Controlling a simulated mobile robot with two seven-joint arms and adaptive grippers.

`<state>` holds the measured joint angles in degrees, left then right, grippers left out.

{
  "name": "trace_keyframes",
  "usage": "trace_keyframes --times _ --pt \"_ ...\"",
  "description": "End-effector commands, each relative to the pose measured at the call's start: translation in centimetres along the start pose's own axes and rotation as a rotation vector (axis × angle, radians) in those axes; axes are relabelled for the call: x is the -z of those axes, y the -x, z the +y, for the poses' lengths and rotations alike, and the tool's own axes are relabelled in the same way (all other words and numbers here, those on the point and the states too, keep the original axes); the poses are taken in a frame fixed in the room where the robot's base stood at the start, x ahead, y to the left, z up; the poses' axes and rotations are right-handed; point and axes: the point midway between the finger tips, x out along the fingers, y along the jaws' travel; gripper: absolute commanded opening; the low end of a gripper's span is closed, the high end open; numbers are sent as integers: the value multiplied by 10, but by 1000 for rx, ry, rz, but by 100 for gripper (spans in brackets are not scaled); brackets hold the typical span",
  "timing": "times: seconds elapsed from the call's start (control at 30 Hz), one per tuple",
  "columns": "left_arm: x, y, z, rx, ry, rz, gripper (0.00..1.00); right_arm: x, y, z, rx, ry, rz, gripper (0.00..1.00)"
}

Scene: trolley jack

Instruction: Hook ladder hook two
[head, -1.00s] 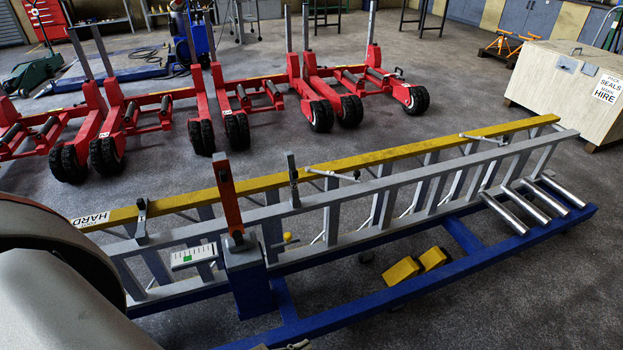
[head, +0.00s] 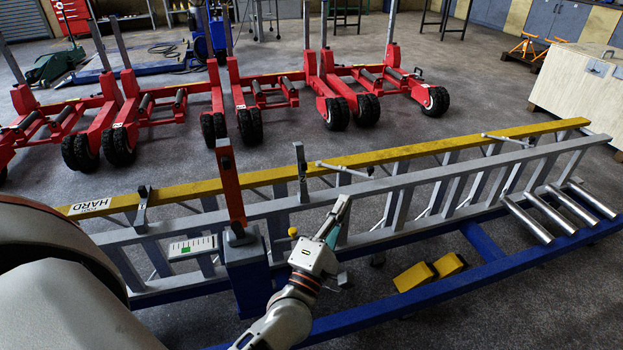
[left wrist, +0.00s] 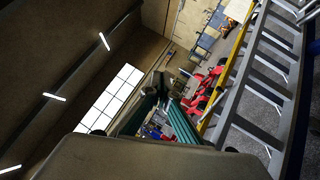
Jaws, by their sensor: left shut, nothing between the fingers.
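A long ladder with a yellow rail (head: 230,188) and a grey rail (head: 410,188) lies on a blue trolley frame (head: 400,311). Thin metal arms with hook-like ends stand off the ladder, one near the middle (head: 342,168) and one further right (head: 505,139). Which one is hook two I cannot tell. My left gripper (head: 342,208) is shut and empty, pointing up in front of the grey rail, below the middle hook arm and apart from it. In the left wrist view its teal-padded fingers (left wrist: 162,88) show, with the ladder to their right. My right gripper is out of view.
A red upright lever (head: 230,185) and a grey post (head: 301,172) stand close left of my gripper. Yellow wedges (head: 414,277) sit on the right. Red wheeled jacks (head: 335,90) stand behind the ladder. A wooden crate (head: 575,90) is at the right.

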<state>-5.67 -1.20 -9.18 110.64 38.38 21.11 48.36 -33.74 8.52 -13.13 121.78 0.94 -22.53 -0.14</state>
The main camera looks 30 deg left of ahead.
Motion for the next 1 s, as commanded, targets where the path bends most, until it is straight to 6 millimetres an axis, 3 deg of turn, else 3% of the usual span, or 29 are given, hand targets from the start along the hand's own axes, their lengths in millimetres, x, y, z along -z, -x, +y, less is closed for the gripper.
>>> trace_keyframes --times 0.03,0.13,0.23,0.37,0.5,0.7,1.0 --pt "20 -17 2 -81 239 81 0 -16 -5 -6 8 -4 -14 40" --pt "59 -45 20 -273 737 216 0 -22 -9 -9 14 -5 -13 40" --pt "100 -61 16 -476 1229 329 0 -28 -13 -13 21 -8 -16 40" --pt "136 -72 -17 -739 1801 455 0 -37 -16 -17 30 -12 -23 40" --pt "146 -78 -60 -980 2244 563 0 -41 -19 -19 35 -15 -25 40" --pt "140 -85 -89 -1167 2536 645 0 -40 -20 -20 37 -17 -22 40" --pt "138 -87 -89 -1189 2572 649 0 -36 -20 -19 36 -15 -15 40"
